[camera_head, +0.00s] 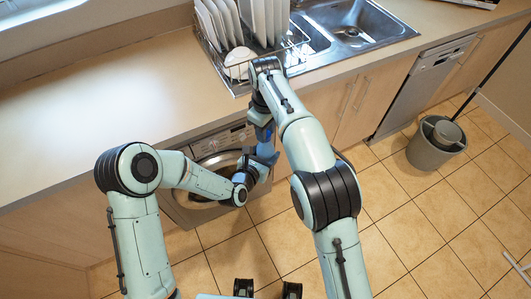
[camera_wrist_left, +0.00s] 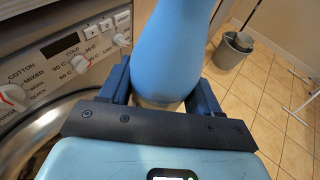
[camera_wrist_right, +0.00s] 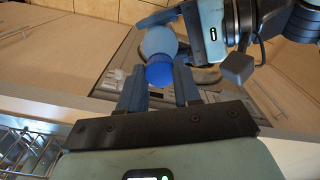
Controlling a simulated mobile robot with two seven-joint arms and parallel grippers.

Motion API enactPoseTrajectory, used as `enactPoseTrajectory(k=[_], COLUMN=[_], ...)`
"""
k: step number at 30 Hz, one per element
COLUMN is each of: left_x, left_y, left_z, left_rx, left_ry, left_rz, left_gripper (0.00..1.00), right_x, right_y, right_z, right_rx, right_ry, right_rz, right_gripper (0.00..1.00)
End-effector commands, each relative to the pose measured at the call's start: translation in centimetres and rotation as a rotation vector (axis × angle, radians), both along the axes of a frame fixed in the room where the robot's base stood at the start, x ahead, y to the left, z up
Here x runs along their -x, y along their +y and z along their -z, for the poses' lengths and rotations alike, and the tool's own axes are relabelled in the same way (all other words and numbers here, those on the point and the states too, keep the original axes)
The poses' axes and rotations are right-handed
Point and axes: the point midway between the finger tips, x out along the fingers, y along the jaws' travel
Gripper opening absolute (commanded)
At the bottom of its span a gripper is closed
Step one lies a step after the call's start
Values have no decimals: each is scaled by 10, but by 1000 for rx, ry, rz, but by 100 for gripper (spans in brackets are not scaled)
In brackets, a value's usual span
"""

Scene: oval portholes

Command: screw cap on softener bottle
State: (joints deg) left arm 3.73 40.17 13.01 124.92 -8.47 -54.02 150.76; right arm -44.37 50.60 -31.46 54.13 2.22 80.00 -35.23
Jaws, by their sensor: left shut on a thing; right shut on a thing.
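The softener bottle (camera_head: 267,153) is light blue and stands in front of the washing machine in the head view. My left gripper (camera_wrist_left: 160,92) is shut on the bottle, whose blue body (camera_wrist_left: 180,45) rises between the fingers in the left wrist view. The darker blue cap (camera_wrist_right: 159,74) sits between the fingers of my right gripper (camera_wrist_right: 160,88), which is shut on it. Behind the cap, the bottle (camera_wrist_right: 160,42) shows in the right wrist view. Cap and bottle overlap there; I cannot tell whether the cap is seated on the neck.
The washing machine (camera_head: 218,143) is close behind the bottle, under the counter (camera_head: 120,95). A dish rack (camera_head: 240,75) with plates and a metal sink (camera_head: 350,25) are on the counter. The floor between is clear.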

Motion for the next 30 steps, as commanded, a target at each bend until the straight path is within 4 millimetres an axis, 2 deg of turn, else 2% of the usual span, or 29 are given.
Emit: enactPoseTrajectory(k=[30], left_x=[0], left_y=[-1], left_z=[-2], left_rx=[1], left_ry=[-5], left_rz=[3], left_gripper=[0], right_x=[-1], right_y=[1], right_z=[1], right_rx=[-1], right_ry=[4], right_rz=[2398], right_gripper=[0])
